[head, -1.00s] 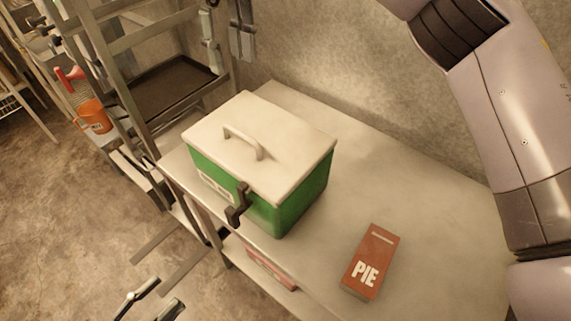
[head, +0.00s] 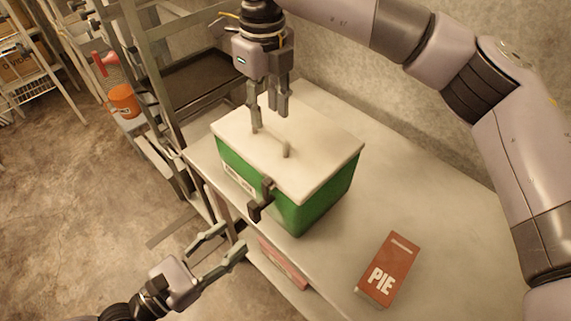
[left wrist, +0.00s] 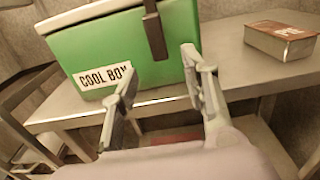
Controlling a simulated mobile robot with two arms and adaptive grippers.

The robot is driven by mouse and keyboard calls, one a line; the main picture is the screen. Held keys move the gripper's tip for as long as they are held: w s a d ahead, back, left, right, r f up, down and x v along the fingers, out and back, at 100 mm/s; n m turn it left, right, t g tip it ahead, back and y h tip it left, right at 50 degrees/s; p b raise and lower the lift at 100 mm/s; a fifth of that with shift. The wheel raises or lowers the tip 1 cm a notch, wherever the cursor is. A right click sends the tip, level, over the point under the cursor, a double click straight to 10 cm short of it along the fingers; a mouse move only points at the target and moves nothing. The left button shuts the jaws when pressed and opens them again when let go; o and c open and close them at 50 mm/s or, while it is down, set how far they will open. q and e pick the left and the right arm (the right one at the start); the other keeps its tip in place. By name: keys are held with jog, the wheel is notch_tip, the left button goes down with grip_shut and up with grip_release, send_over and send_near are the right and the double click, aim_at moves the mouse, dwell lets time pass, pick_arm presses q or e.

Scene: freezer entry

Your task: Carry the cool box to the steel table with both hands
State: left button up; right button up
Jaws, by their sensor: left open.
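The green cool box (head: 285,205) with its pale lid (head: 325,145) stands upright on a pale table (head: 435,195). A handle (head: 286,149) is on the lid and a dark latch (head: 260,205) on the front. My right gripper (head: 268,118) points down over the lid at the handle, fingers apart; whether it touches is unclear. My left gripper (head: 229,238) is open and empty, in front of the box and lower than the lid. In the left wrist view the cool box (left wrist: 170,65), with its label, is ahead of the open fingers (left wrist: 158,62), the latch between them.
A red PIE box (head: 388,270) lies on the table right of the cool box. A metal rack (head: 150,60) with a dark tray stands behind left, with an orange container (head: 124,101). A reddish box (head: 283,262) is below the tabletop. Open floor lies left.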

aim_at(251, 218)
pick_arm(q)
jog(key=shift+x, duration=2.75)
pick_arm(e)
jog(key=shift+f, duration=2.8)
pick_arm(q)
jog(key=c, duration=0.8)
pick_arm(e)
grip_shut()
pick_arm(q)
grip_shut()
jog(key=shift+w+r, duration=0.1)
jog(key=shift+r, duration=0.25)
pick_arm(e)
jog(key=shift+w+r, duration=0.1)
jog(key=shift+r, duration=0.15)
